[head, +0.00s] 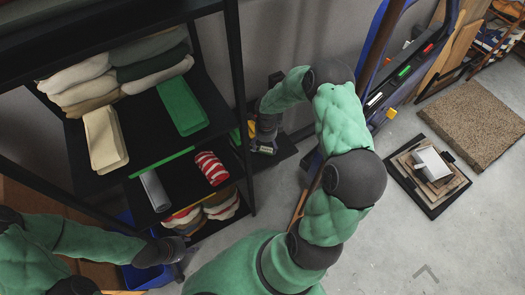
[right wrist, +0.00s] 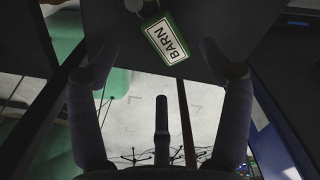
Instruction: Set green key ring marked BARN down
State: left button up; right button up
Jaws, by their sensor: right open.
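The green key ring marked BARN (right wrist: 168,42) shows at the top of the right wrist view. It has a white label in a green frame, and a pale round piece shows by its upper end. It appears to lie on a dark flat surface (right wrist: 205,18). My right gripper (right wrist: 165,58) is open, its fingers spread to either side of the tag with gaps between. In the head view my right gripper (head: 264,142) is low beside the black rack, over a small dark shelf (head: 287,150). My left gripper (head: 178,250) is at lower left; its jaws are unclear.
The black shelf rack (head: 236,80) holds folded cloths (head: 150,50), a green box (head: 182,105), a cream box (head: 105,138) and a striped red roll (head: 211,168). A blue bin (head: 145,276) stands below. At right are a blue board (head: 408,55) and a brown mat (head: 475,120). Grey floor at lower right is clear.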

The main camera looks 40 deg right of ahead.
aim_at(265, 151)
notch_tip(265, 151, down, 5)
jog(key=shift+w+f+b, duration=0.1)
jog(key=shift+b, duration=0.95)
jog(key=c, duration=1.4)
notch_tip(265, 151, up, 9)
jog(key=p, duration=0.3)
jog(key=shift+f, duration=0.15)
jog(key=shift+r, duration=0.8)
